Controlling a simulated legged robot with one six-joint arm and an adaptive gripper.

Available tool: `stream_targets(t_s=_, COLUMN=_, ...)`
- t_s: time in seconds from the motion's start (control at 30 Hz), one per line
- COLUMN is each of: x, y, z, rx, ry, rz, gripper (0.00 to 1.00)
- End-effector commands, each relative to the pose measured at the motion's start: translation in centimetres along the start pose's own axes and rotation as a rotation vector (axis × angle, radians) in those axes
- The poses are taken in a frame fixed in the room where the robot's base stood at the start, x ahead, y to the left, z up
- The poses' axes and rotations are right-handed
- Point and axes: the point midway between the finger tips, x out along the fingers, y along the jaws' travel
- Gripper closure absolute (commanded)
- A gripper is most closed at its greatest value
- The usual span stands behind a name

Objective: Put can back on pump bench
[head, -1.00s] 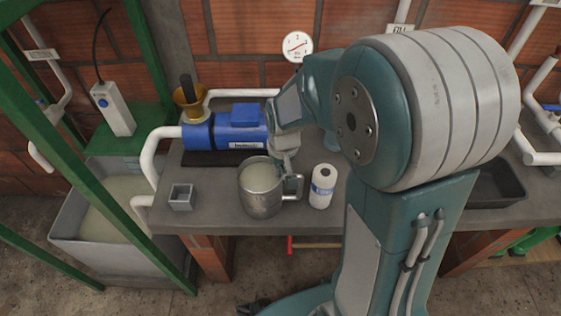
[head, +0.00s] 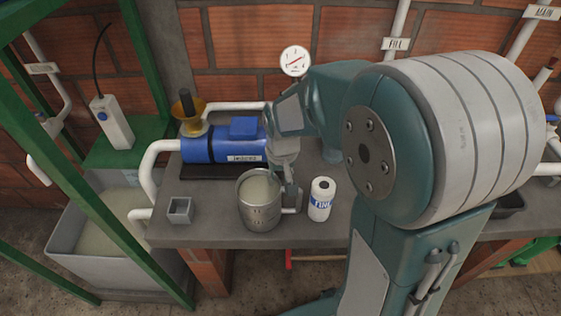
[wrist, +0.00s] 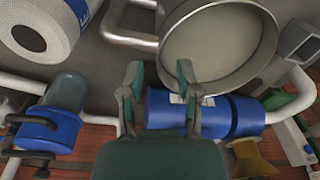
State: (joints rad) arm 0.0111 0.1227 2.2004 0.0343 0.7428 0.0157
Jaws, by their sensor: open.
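The can is a metal jug (head: 258,210) with pale cloudy liquid, standing upright near the front edge of the grey pump bench (head: 215,236). Its handle (head: 296,203) points right. My gripper (head: 290,184) is just behind the handle, partly hidden by my wrist. In the wrist view my gripper (wrist: 158,76) has its two fingers apart with nothing between them. The can (wrist: 270,55) fills the upper right there, its rim beside the right finger. The handle (wrist: 128,36) lies beyond the fingertips. I cannot tell whether a finger touches the can.
A white roll with a blue label (head: 322,199) stands right of the handle. A blue pump (head: 220,148) with a brass funnel (head: 188,115) sits behind the can. A small grey square cup (head: 180,210) is at left. A liquid-filled tank (head: 105,228) stands beside the bench.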

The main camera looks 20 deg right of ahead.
Motion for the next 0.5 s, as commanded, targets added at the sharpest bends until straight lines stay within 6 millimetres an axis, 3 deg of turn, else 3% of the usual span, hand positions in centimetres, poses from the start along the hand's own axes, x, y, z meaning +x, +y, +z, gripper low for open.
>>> stream_targets(t_s=0.3, x=-6.8, y=0.0, z=-0.1, rx=0.000, ry=0.005, rz=0.000, gripper=0.57)
stream_targets(t_s=0.5, x=-9.1, y=0.0, z=0.0, rx=0.000, ry=0.002, rz=0.000, gripper=0.57)
